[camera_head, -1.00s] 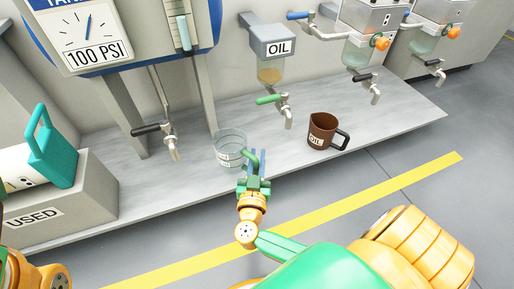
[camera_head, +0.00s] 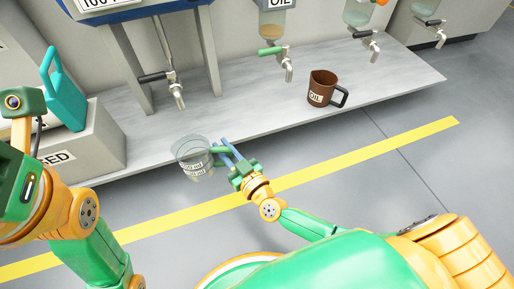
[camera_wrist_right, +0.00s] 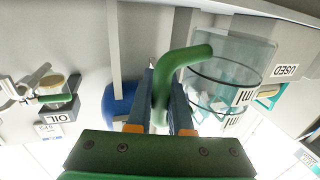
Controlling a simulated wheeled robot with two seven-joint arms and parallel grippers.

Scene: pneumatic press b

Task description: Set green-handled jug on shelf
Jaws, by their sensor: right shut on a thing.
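The green-handled jug (camera_head: 190,160) is a clear glass vessel with printed labels, overlapping the shelf's front edge in the head view. My right gripper (camera_head: 226,153) is shut on its green handle. In the right wrist view the fingers (camera_wrist_right: 161,98) close around the handle, and the clear jug (camera_wrist_right: 228,70) is to the right of them. I cannot tell whether the jug touches the shelf. The grey shelf (camera_head: 270,112) runs under the taps. Part of my left arm shows at the left edge; its fingertips do not show.
A brown OIL mug (camera_head: 321,89) stands on the shelf to the right. Taps (camera_head: 285,62) hang above the shelf, one with a green lever. A teal jug (camera_head: 65,90) is at the USED box (camera_head: 82,150) on the left. Shelf between jug and mug is clear.

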